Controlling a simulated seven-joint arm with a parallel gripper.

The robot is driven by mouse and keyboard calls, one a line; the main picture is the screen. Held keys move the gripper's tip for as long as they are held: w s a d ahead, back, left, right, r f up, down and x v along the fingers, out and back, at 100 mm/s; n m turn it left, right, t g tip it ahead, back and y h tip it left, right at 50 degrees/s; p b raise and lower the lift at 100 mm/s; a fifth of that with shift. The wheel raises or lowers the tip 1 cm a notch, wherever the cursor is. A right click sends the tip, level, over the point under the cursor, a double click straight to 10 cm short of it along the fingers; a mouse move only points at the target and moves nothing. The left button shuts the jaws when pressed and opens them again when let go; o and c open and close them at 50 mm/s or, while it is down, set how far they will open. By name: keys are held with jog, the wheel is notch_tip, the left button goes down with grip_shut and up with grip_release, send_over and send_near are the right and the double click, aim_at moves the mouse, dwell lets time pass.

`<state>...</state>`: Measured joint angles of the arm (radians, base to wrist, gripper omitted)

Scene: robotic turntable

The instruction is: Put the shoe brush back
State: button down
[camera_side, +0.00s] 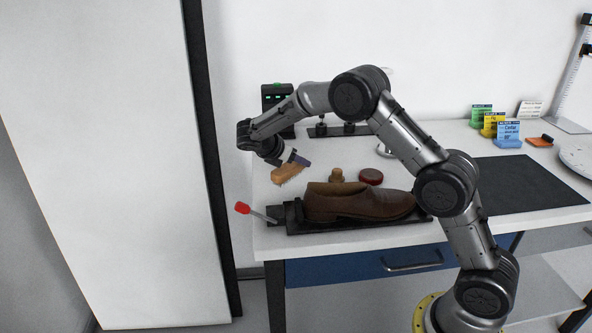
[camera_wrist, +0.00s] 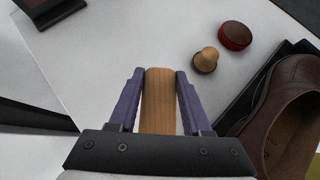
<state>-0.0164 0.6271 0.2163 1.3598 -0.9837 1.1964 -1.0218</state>
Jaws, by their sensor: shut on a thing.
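The shoe brush (camera_side: 287,172) has a tan wooden back with bristles facing down. My gripper (camera_side: 299,160) is shut on it and holds it tilted above the left part of the white table. In the wrist view, the wooden back of the brush (camera_wrist: 159,100) sits between the two purple fingers of my gripper (camera_wrist: 160,90). The bristles are hidden in that view. A holder for the brush cannot be made out for certain.
A brown shoe (camera_side: 358,203) rests on a black stand (camera_side: 290,217) with a red-handled lever (camera_side: 243,208). A small wooden knob-shaped piece (camera_side: 337,175) and a red round tin (camera_side: 371,177) stand behind the shoe. A dark mat (camera_side: 512,192) lies at right. A black device (camera_side: 275,95) stands at the back.

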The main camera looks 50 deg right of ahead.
aim_at(296, 170)
jog(key=shift+w+f, duration=0.2)
jog(key=shift+f, duration=0.05)
jog(key=shift+w+d+f, duration=0.1)
jog(key=shift+f, duration=1.5)
jog(key=shift+c, duration=1.8)
grip_release()
jog(key=shift+f, duration=0.1)
